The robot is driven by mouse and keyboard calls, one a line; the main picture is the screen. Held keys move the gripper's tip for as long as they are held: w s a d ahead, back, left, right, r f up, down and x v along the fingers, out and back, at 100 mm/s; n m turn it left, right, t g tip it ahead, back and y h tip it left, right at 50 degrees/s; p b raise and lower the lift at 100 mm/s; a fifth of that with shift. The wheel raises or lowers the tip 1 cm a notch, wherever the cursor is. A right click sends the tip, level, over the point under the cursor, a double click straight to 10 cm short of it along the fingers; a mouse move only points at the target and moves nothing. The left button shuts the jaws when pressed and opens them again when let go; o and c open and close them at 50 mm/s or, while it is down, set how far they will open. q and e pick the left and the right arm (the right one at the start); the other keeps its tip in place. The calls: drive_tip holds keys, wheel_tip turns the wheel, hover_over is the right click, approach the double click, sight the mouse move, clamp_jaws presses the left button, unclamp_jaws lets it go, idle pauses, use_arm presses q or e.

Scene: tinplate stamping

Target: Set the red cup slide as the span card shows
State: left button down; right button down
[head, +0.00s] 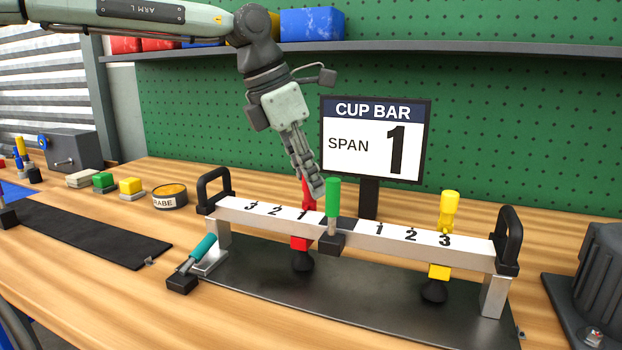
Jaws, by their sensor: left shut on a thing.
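The span card (376,138) stands behind the bar and reads "CUP BAR, SPAN 1". The white cup bar (270,211) has marks 3, 2, 1 on the left and 1, 2, 3 on the right. The red cup slide (300,243) is at the left 1, its black cup hanging below. My left gripper (316,190) is shut on its red upper part, which the fingers partly hide. A green-handled lever (333,197) stands upright at the bar's middle, just right of the fingers. The yellow cup slide (440,271) is at the right 3. My right gripper is not in view.
A dark metal sheet (370,308) lies under the bar. Black handles (509,238) rise at the bar's ends. A teal-handled clamp (199,253) sits at the left foot. A round tin (170,197) and small coloured blocks stand left; a grey machine part (590,300) stands right.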

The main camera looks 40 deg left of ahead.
sight(285, 212)
use_arm(q)
drive_tip(key=shift+d, duration=0.15)
drive_tip(key=c, duration=1.4)
unclamp_jaws()
drive_tip(key=shift+w+d, duration=0.1)
drive_tip(key=shift+d, duration=0.05)
drive_tip(key=shift+o, duration=0.2)
drive_tip(key=shift+r, duration=0.1)
drive_tip(key=v, duration=1.2)
